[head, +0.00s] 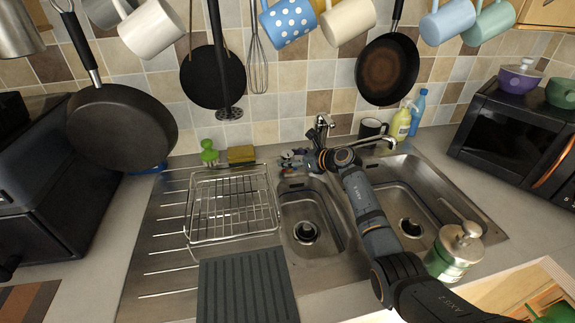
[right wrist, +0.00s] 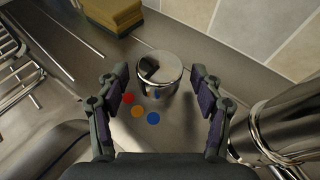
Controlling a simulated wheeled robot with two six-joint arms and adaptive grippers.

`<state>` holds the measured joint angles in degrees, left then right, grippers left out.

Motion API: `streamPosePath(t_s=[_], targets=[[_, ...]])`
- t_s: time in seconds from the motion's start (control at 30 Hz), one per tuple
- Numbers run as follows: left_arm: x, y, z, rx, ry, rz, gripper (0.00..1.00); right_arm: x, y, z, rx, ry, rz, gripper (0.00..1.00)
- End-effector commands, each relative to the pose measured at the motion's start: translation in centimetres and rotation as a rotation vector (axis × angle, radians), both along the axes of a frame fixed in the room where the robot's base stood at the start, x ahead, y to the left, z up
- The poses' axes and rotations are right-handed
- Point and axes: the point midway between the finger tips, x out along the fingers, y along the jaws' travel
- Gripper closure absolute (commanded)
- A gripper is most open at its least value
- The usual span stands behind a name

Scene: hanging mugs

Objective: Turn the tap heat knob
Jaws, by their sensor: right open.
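The tap heat knob (right wrist: 160,68) is a round chrome cap with a dark notch in its top, on the steel sink deck. My right gripper (right wrist: 158,78) is open in the right wrist view, one finger on each side of the knob, with visible gaps. In the head view the right gripper (head: 293,158) is at the back edge of the sink, left of the chrome tap (head: 324,124), and it largely hides the knob. The tap's base also shows at the right of the right wrist view (right wrist: 275,125). My left gripper is not in view.
Red, orange and blue dots (right wrist: 153,118) mark the deck before the knob. A yellow sponge (head: 241,154) and wire rack (head: 232,207) lie to the left. A soap bottle (head: 402,122) and dark mug (head: 371,128) stand right of the tap. Pans and mugs hang above.

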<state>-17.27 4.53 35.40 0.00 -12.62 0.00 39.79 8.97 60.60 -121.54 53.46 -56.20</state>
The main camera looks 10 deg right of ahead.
Motion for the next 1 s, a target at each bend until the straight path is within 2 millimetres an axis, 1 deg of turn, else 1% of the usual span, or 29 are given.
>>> streamPosePath(t_s=[0.13, 0.47, 0.87, 1.0], targets=[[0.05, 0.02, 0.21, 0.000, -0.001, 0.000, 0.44, 1.01, 0.80, -0.26, 0.000, 0.000, 0.000, 0.33], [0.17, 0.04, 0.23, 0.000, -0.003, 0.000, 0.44, 1.27, 1.02, -0.47, -0.001, 0.000, 0.000, 0.33], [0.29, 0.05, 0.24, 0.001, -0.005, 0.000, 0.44, 1.25, 0.99, -0.48, -0.002, 0.000, -0.001, 0.88], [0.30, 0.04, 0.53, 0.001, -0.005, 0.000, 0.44, 1.23, 1.01, -0.38, -0.002, 0.001, -0.005, 0.89]])
